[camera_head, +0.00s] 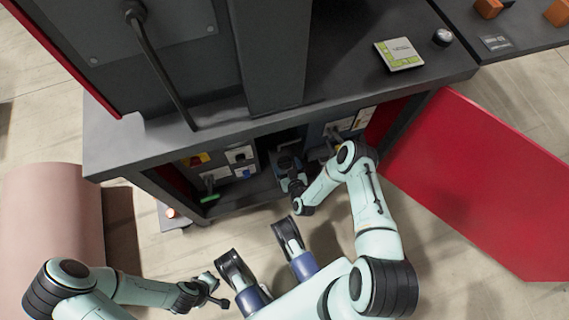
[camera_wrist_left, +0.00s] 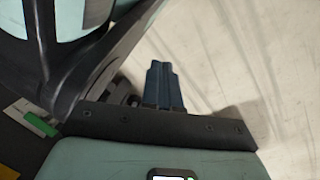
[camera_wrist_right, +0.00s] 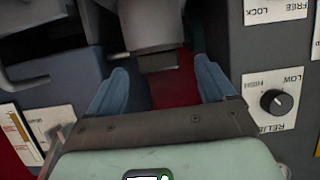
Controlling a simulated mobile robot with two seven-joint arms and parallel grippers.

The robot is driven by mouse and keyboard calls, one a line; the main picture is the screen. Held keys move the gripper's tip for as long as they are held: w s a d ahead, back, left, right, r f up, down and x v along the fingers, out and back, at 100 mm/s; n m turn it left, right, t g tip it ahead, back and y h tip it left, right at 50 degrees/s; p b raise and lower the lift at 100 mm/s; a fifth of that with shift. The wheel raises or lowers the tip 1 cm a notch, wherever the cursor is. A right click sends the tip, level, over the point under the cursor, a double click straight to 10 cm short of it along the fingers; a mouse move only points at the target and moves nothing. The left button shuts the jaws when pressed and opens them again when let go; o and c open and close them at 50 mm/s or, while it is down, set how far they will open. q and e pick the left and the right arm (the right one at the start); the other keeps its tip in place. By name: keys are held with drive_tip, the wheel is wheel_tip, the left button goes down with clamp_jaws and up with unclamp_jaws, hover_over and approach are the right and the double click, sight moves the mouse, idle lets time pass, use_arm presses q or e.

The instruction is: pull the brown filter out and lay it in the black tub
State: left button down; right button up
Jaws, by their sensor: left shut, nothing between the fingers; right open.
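My right gripper (camera_head: 288,166) reaches into the open front of the dark cabinet. In the right wrist view its two blue fingers (camera_wrist_right: 161,82) are open with a gap between them. A grey-brown cylinder (camera_wrist_right: 155,25) with a darker block at its lower end sits just beyond that gap; I cannot tell whether it is the brown filter. The fingers do not appear to hold it. My left gripper (camera_head: 217,294) is low over the floor, outside the cabinet; its fingers (camera_wrist_left: 163,84) are together and empty. I cannot pick out the black tub with certainty.
Labelled panels and a black knob (camera_wrist_right: 278,103) stand close right of my right fingers. A red door (camera_head: 490,180) is open to the right. The cabinet top (camera_head: 350,85) holds a green-and-white card (camera_head: 399,54) and a round silver-black knob (camera_head: 442,36). A pink cylinder (camera_head: 50,220) lies left.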

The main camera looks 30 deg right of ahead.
sight(285, 162)
drive_tip(key=b+x, duration=0.2)
drive_tip(key=x, duration=0.2)
drive_tip(key=shift+w+d, duration=0.1)
drive_tip(key=shift+w, duration=0.1)
drive_tip(key=shift+w+d+f+b, duration=0.1)
drive_tip(key=shift+w+b, duration=0.2)
drive_tip(key=shift+w, duration=0.05)
use_arm(q)
drive_tip(key=s+f, duration=0.1)
drive_tip(key=s+g, duration=0.1)
drive_tip(key=s, duration=0.1)
drive_tip(key=s+f+g, duration=0.1)
drive_tip(key=s, duration=0.1)
drive_tip(key=shift+s+a+f, duration=0.1)
drive_tip(key=shift+a+f, duration=0.2)
use_arm(e)
drive_tip(key=c, duration=1.1)
